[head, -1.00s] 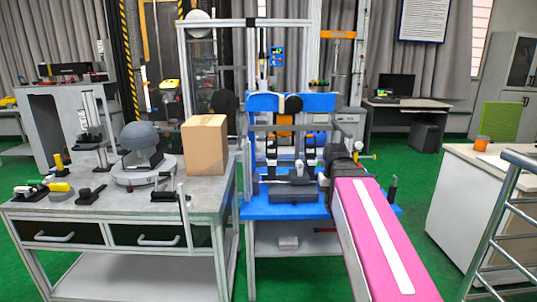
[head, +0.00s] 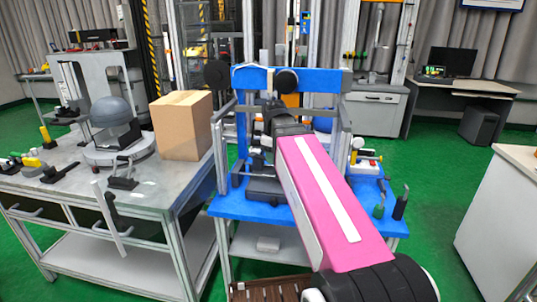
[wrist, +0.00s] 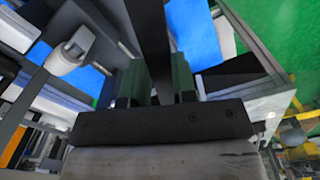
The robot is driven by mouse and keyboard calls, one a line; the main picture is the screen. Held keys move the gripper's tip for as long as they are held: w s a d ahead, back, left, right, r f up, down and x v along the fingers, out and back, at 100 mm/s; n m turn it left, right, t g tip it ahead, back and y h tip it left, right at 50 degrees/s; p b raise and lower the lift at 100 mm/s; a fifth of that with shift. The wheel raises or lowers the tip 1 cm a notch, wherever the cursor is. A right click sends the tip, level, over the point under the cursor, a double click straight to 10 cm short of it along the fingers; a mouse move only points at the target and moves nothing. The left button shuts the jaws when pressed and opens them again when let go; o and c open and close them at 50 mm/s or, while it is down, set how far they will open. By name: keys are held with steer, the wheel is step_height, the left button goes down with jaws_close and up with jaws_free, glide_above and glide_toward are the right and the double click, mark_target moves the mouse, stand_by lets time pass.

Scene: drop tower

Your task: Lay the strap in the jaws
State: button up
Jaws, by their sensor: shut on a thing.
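My gripper (wrist: 158,88) is shut on a dark strap (wrist: 149,35), which runs up between its two green fingertips in the wrist view. In the head view my gripper is at the far end of my pink arm, in front of the blue frame (head: 322,78) on the blue bench (head: 236,204). My arm hides much of the bench there, and the strap cannot be made out. A dark block (head: 266,188) sits low on the bench, left of my arm. I cannot tell which parts are the jaws, or whether the strap touches them.
Black round parts (head: 286,81) are on the blue frame's top. A cardboard box (head: 182,126) and a grey dome (head: 111,113) stand on the left table. Small handled tools (head: 400,204) are at the bench's right edge. Green floor is open to the right.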

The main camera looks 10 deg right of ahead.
steer(key=a+n, duration=0.1)
steer(key=n, duration=0.1)
steer(key=r+n, duration=0.1)
steer(key=n, duration=0.1)
steer(key=shift+a+r, duration=0.1)
steer(key=shift+a, duration=0.3)
steer(key=w+d+f, duration=0.2)
steer(key=w, duration=0.5)
steer(key=w+d+f, duration=0.2)
steer(key=w+d, duration=0.1)
steer(key=w, duration=0.5)
steer(key=shift+f, duration=0.35)
stand_by(0.9)
steer(key=shift+w, duration=0.1)
steer(key=o, duration=1)
